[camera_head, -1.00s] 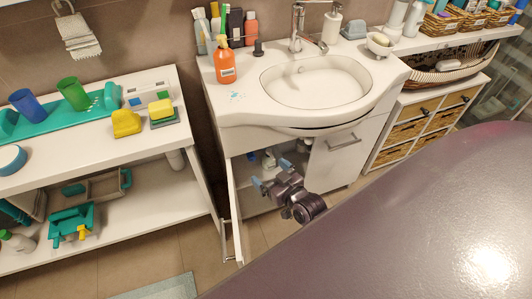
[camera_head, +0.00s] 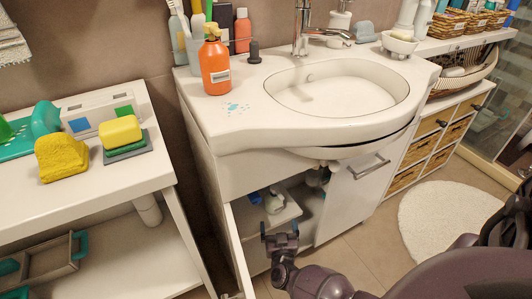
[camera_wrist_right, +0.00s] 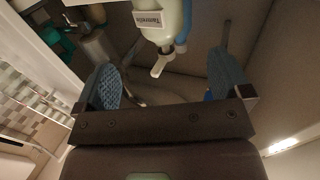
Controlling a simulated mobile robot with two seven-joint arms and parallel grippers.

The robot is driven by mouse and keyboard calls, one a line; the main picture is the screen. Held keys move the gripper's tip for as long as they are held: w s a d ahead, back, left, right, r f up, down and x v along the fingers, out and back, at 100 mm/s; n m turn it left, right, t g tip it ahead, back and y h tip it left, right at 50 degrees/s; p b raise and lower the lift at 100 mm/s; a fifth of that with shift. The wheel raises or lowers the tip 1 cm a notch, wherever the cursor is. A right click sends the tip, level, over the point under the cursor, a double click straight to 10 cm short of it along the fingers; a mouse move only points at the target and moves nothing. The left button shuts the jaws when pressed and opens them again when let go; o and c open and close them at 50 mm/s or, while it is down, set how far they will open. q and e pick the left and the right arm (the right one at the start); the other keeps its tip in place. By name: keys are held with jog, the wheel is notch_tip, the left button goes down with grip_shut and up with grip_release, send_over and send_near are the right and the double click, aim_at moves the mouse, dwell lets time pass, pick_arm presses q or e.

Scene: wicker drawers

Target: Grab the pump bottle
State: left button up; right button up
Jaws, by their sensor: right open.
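A pale bottle with a pump nozzle (camera_head: 274,202) stands on the shelf inside the open cabinet under the sink. In the right wrist view, the pale bottle (camera_wrist_right: 172,18) has a label and its nozzle points down into the space between the fingertips. My right gripper (camera_head: 281,238) is at the cabinet opening, in front of and below the bottle in the head view. Its blue-padded fingers (camera_wrist_right: 166,84) are apart with nothing held between them. An orange pump bottle (camera_head: 215,67) stands on the sink counter. My left gripper is not in view.
The open cabinet door (camera_head: 236,250) stands just left of my right gripper. The closed door (camera_head: 352,195) is to its right. A blue item (camera_wrist_right: 184,30) touches or overlaps the bottle in the wrist view. A white shelf unit (camera_head: 100,180) stands at left.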

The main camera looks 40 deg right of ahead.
aim_at(274, 208)
jog(key=w+d, duration=0.1)
jog(key=w, duration=0.1)
jog(key=w+d+f+b, duration=0.1)
jog(key=w+d, duration=0.1)
jog(key=shift+d+f+b, duration=0.2)
jog(key=shift+b, duration=0.1)
jog(key=b+x, duration=0.1)
jog(key=x, duration=0.3)
jog(key=shift+w+a+b, duration=0.1)
jog(key=shift+w+b, duration=0.25)
jog(key=shift+w+d+r, duration=0.15)
jog(key=shift+w+d, duration=0.25)
jog(key=shift+w, duration=0.1)
jog(key=shift+w+r, duration=0.1)
jog(key=shift+r, duration=0.05)
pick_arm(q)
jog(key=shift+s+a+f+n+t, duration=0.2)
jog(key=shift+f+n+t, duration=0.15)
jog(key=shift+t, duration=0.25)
pick_arm(e)
jog(key=c, duration=1.2)
